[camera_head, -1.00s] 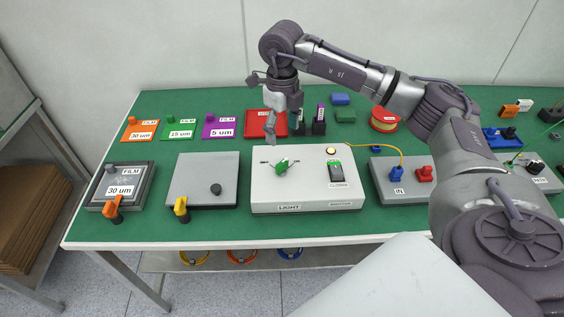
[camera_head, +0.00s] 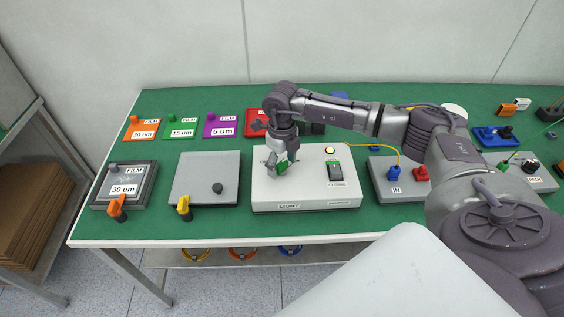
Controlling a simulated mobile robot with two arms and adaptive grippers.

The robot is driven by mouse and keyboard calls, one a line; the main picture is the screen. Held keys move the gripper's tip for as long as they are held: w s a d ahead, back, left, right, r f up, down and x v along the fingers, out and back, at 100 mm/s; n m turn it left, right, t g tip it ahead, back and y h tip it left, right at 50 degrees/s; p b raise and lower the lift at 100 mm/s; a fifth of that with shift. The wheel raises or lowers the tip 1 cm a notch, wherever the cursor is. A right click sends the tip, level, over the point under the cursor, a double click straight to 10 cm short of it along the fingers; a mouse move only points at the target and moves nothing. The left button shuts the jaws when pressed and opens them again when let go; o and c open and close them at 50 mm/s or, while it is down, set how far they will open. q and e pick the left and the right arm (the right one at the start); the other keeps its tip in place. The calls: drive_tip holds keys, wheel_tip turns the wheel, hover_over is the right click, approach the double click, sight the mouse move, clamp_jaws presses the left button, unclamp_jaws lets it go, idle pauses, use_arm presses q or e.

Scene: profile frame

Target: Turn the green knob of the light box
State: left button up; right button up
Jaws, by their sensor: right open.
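The light box (camera_head: 305,194) is a pale box marked LIGHT in the middle of the table. Its green knob (camera_head: 282,167) is on the left part of its top and is partly hidden by my right gripper. My right gripper (camera_head: 278,169) points down at the knob, with its open fingers around or beside it. I cannot tell whether the fingers touch the knob. My left gripper is not in view.
A round yellow lamp (camera_head: 330,150) and a CLOSED switch (camera_head: 335,171) are on the box's right part. A grey box with a yellow lever (camera_head: 184,206) stands to the left. A grey box with blue and red plugs (camera_head: 388,190) stands to the right.

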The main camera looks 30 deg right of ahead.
drive_tip(key=c, duration=1.1)
drive_tip(key=shift+c, duration=0.2)
drive_tip(key=n+b, duration=0.3)
drive_tip(key=shift+f+n, duration=0.15)
drive_tip(key=shift+n, duration=0.15)
drive_tip(key=n+b, duration=0.4)
drive_tip(key=n, duration=0.1)
drive_tip(key=n+b, duration=0.3)
drive_tip(key=n, duration=0.2)
drive_tip(key=shift+r+n+b, duration=0.2)
drive_tip(key=shift+n+b, duration=0.75)
drive_tip(key=shift+n, duration=1.25)
